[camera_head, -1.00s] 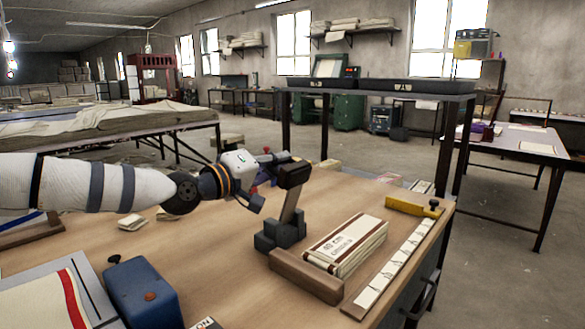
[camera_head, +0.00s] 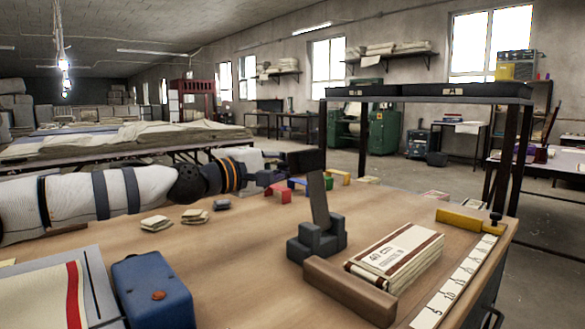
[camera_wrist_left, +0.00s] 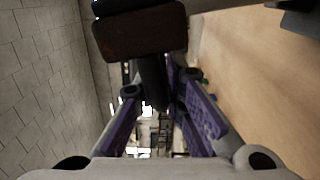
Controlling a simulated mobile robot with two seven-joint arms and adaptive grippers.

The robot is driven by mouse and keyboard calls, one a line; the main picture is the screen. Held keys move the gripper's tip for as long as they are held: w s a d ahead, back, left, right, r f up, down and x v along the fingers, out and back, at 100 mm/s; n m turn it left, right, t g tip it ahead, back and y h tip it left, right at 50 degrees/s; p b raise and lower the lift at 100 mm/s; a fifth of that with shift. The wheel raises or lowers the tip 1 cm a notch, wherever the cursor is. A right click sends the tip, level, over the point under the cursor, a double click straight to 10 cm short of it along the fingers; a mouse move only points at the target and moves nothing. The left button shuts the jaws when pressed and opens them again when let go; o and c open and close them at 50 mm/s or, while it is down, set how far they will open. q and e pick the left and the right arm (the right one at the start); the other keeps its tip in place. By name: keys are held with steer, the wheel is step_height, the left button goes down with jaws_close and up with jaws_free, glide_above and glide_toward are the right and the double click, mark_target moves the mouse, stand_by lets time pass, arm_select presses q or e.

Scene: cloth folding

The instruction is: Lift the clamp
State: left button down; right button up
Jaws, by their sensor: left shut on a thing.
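My left gripper (camera_head: 268,177) is shut on a dark piece with a blocky end (camera_head: 302,160), held above the workbench. In the left wrist view the blocky end (camera_wrist_left: 140,32) looks dark brown, and a dark shaft runs between the purple-padded fingers. This held piece may be the clamp; I cannot be sure. A grey slanted post (camera_head: 318,200) rises from a dark grey stepped block (camera_head: 315,240) just right of the gripper, apart from the held piece. A yellow bar with a black knob (camera_head: 466,220) lies at the bench's right. My right gripper is not in view.
A wooden bar (camera_head: 348,290) and a stack of labelled cloth (camera_head: 396,258) lie near the stepped block. A blue box (camera_head: 152,292) stands front left. Small coloured pieces (camera_head: 300,187) sit behind the post. The bench's middle (camera_head: 240,250) is clear.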

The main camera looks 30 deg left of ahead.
arm_select(q)
steer(key=shift+a, duration=0.15)
steer(key=c, duration=1.7)
jaws_free()
steer(key=shift+o, duration=0.2)
